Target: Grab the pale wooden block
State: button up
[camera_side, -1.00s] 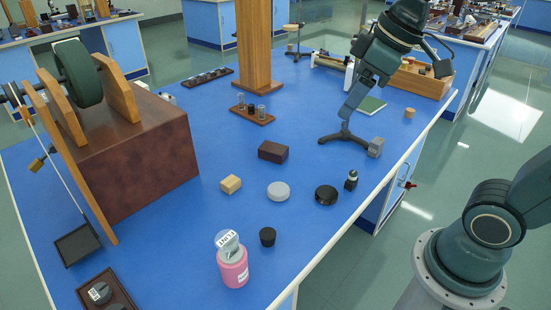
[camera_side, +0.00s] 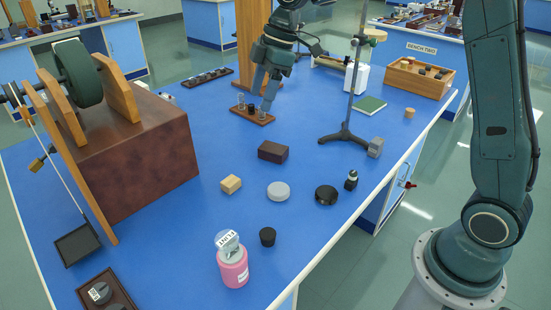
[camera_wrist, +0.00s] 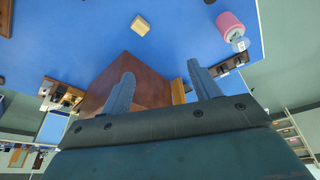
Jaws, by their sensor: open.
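The pale wooden block (camera_side: 231,184) lies on the blue bench top in the side view, in front of the dark brown block (camera_side: 273,151) and left of a grey disc (camera_side: 278,191). It also shows near the top of the wrist view (camera_wrist: 141,25), beyond my fingertips and apart from them. My gripper (camera_side: 256,106) is at the back of the bench in the side view, above and behind the block, near the small rack of glass vials. In the wrist view my gripper (camera_wrist: 160,80) has its two fingers spread wide with nothing between them.
A large brown box with a wheel (camera_side: 140,150) stands on the left. A pink bottle (camera_side: 232,262), black stopper (camera_side: 267,237) and black disc (camera_side: 326,195) are near the front. A metal stand (camera_side: 347,134) and wooden post (camera_side: 254,45) rise behind. Blue surface around the block is clear.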

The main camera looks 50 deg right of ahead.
jog(key=w+d+f+n+g, duration=0.1)
jog(key=w+f+n, duration=0.2)
jog(key=w+f, duration=0.2)
jog(key=w+f+n+g+y, duration=0.1)
jog(key=w+f+n, duration=0.2)
jog(key=f, duration=0.7)
jog(key=shift+w+d+f+y, duration=0.3)
jog(key=shift+w+d+f, duration=0.1)
jog(key=shift+w, duration=0.55)
send_over(231, 180)
jog(key=d, duration=0.3)
jog(key=f, duration=0.7)
jog(key=shift+s+a+f, duration=0.1)
jog(key=shift+a+f, duration=0.15)
jog(key=shift+f, duration=0.15)
jog(key=shift+x, duration=2.6)
jog(key=shift+a, duration=0.1)
jog(key=shift+c, duration=0.4)
